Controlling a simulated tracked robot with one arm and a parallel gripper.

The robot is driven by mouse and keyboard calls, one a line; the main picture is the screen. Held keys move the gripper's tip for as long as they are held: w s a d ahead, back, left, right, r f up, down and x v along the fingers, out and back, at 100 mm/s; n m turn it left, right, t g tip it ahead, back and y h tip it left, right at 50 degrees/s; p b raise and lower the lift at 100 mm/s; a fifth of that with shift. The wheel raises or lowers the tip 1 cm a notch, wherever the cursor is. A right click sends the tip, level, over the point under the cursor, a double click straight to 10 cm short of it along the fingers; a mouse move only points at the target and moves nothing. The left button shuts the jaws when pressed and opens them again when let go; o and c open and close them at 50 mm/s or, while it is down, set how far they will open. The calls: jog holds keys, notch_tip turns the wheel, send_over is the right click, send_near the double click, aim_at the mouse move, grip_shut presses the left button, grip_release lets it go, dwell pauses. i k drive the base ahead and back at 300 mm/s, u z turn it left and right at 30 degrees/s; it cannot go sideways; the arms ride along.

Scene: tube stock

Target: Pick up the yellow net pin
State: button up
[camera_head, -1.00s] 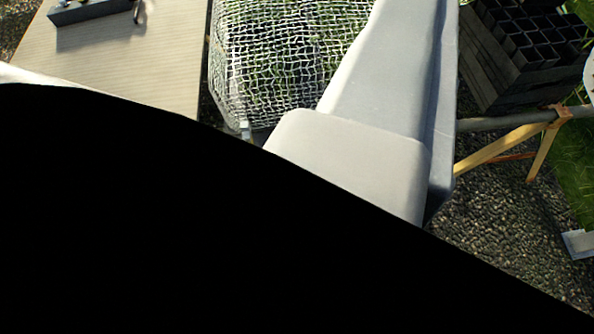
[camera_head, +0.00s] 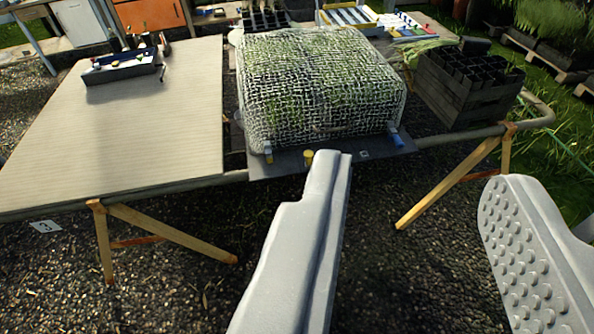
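The yellow net pin (camera_head: 308,157) is small and stands at the front edge of the netted tray, on a dark board (camera_head: 285,166). A white mesh net (camera_head: 320,85) covers green plants there. My gripper (camera_head: 416,172) is open and empty, its two grey fingers wide apart. In the picture, the left finger's tip lies just right of and below the yellow pin, apparently nearer the camera. The right finger, with a studded inner pad, is far to the right. The lower part of the pin is hard to make out.
A bare tabletop (camera_head: 130,130) with a dark toolbox (camera_head: 118,68) is left. A black cell-tray crate (camera_head: 467,88) is right. Wooden trestle legs (camera_head: 450,182) stand on gravel below.

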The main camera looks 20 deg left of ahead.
aim_at(308, 154)
jog(key=u, duration=0.25)
jog(key=i, duration=1.05)
jog(key=z, duration=2.85)
jog(key=k, duration=1.05)
